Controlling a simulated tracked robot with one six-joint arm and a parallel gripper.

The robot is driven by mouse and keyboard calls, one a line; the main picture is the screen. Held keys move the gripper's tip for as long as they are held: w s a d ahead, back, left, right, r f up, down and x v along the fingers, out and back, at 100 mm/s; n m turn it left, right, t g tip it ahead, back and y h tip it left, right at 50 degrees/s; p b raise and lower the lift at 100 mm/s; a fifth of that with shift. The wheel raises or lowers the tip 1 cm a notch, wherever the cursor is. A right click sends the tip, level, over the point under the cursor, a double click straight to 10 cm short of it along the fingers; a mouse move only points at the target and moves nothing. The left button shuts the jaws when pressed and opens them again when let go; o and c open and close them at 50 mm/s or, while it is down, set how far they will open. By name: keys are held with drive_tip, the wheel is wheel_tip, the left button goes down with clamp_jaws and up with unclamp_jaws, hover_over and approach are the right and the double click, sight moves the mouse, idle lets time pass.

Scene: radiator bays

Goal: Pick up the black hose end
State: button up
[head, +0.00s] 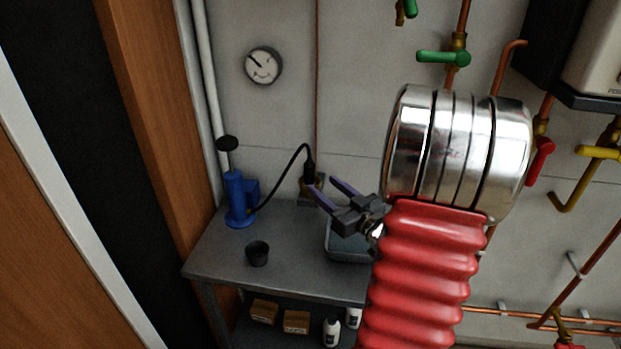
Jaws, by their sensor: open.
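The black hose end (309,170) is a short dark upright cylinder near the wall at the back of the grey bench. A thin black hose (287,176) arcs from it down to a blue pump (237,199) at the left. The hose end appears to sit on a brass fitting (305,187), partly hidden behind my gripper. My gripper (321,185) is open and empty, with its two purple-grey fingers pointing up and left. In the picture its tips are just below and right of the hose end; I cannot tell how far apart in depth.
The grey bench (212,268) carries a black cup (257,253) and a grey tray (345,246), partly hidden by my arm. Boxes and white bottles are on the shelf below. Copper pipes with coloured valves run along the wall at right. A wooden door frame (150,120) stands left.

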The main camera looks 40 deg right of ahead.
sight(313, 175)
drive_tip(key=shift+w+d, duration=0.15)
drive_tip(key=shift+w, duration=0.8)
drive_tip(key=shift+w+d, duration=0.1)
drive_tip(key=shift+w, duration=0.8)
drive_tip(key=shift+w+d+f, duration=0.1)
drive_tip(key=shift+w+d, duration=0.15)
drive_tip(key=shift+w, duration=1.05)
drive_tip(key=shift+w+d, duration=0.2)
drive_tip(key=shift+w, duration=1.05)
clamp_jaws()
drive_tip(key=shift+r, duration=5.05)
